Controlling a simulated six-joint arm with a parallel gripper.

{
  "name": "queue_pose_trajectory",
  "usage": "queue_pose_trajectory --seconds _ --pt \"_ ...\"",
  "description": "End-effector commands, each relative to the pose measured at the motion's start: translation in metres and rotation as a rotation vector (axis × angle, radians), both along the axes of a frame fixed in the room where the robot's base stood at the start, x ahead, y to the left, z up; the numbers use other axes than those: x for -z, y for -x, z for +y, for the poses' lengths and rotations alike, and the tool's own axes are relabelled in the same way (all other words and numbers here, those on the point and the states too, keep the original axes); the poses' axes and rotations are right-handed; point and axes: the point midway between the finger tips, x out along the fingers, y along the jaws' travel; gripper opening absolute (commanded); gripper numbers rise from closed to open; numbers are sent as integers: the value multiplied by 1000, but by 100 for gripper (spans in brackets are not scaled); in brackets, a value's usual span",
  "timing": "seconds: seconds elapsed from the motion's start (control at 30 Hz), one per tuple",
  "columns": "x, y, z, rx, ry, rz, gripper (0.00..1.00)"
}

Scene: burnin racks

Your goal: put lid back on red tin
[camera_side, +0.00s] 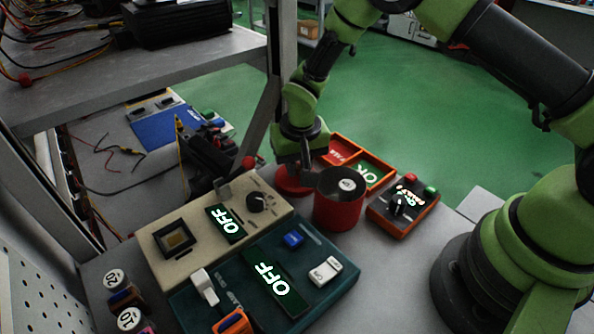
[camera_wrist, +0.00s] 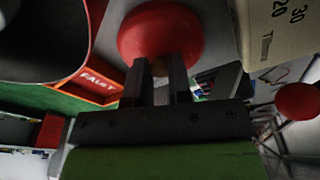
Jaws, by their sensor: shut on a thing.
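The red tin (camera_side: 336,212) stands upright and open on the bench, with a pale round labelled disc (camera_side: 347,184) inside its dark interior. In the wrist view the tin's dark opening and red rim (camera_wrist: 84,62) fill the upper left. The round red lid (camera_side: 291,184) is just behind and left of the tin, low by the bench; it also shows in the wrist view (camera_wrist: 160,32). My gripper (camera_side: 303,163) is shut on the lid's small knob, seen between the fingers in the wrist view (camera_wrist: 161,68). Whether the lid touches the bench is unclear.
Orange trays, one marked OK (camera_side: 372,172), lie behind the tin. A control box with a dial (camera_side: 402,207) is at its right. The beige timer box (camera_side: 185,240) and dark teal box (camera_side: 318,303) are left and in front. A rack post (camera_side: 275,90) stands behind left.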

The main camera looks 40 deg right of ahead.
Motion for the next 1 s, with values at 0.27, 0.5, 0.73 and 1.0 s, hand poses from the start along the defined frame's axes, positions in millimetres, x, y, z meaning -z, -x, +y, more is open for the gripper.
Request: queue_pose_trajectory --seconds 0.27,0.5,0.73,1.0 --pt "-59 -1 0 1 0 -8 0" --pt "-98 24 3 -37 14 -2 0" --pt "-128 79 3 -111 37 6 0" --pt "-136 110 0 -148 49 14 0"
